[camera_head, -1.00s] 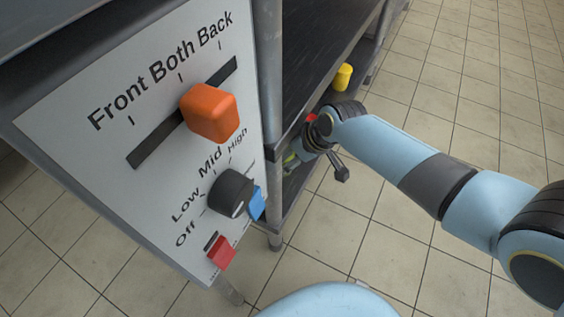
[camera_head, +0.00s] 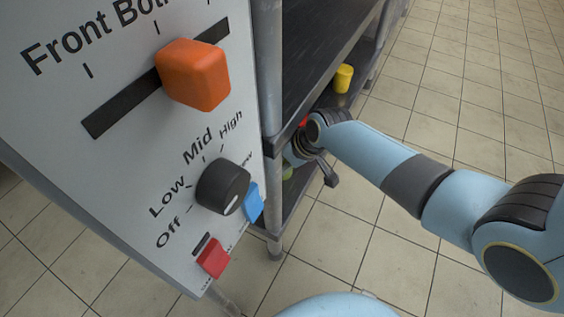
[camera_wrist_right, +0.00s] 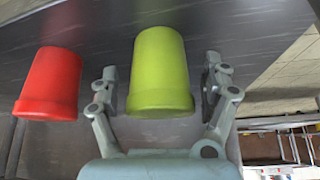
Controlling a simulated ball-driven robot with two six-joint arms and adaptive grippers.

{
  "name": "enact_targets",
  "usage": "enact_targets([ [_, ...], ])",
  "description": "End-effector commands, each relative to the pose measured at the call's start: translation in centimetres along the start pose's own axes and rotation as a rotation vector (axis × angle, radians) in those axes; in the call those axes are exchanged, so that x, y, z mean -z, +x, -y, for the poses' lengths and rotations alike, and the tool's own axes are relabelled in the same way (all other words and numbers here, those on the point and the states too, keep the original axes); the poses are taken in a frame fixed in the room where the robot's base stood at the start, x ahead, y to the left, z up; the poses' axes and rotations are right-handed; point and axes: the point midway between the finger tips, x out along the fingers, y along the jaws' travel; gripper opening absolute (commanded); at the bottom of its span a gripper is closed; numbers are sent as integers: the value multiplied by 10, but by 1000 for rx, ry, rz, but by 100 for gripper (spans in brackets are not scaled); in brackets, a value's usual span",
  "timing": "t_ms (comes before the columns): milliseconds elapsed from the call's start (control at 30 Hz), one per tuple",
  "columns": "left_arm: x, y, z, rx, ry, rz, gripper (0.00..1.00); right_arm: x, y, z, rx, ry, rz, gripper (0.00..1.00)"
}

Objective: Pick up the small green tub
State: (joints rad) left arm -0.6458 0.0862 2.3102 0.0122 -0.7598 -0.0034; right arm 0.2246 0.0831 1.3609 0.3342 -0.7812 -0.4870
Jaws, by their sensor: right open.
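The small green tub (camera_wrist_right: 160,70) stands between the two fingers of my right gripper (camera_wrist_right: 161,78) in the right wrist view. The fingers are open, one on each side, with a narrow gap on both sides of the tub. In the head view only a small patch of the green tub (camera_head: 287,172) shows on the lower shelf, beside my right wrist; most of it is hidden. My left gripper is in neither view.
A red tub (camera_wrist_right: 50,84) stands just left of the left finger. A yellow tub (camera_head: 343,78) stands farther along the shelf unit. A control panel (camera_head: 120,140) with an orange slider (camera_head: 193,75) and black knob (camera_head: 222,186) fills the left. Tiled floor (camera_head: 440,100) is clear at right.

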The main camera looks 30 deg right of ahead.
Motion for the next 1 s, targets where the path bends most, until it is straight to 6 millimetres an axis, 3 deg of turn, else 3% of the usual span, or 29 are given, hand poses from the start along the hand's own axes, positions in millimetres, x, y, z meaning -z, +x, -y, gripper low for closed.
enact_targets([
  [67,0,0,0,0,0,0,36,0,0,0,0,0,0,76],
  [533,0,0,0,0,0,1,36,0,0,0,0,0,1,16],
  [1000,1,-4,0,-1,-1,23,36,2,-3,0,0,0,0,16],
])
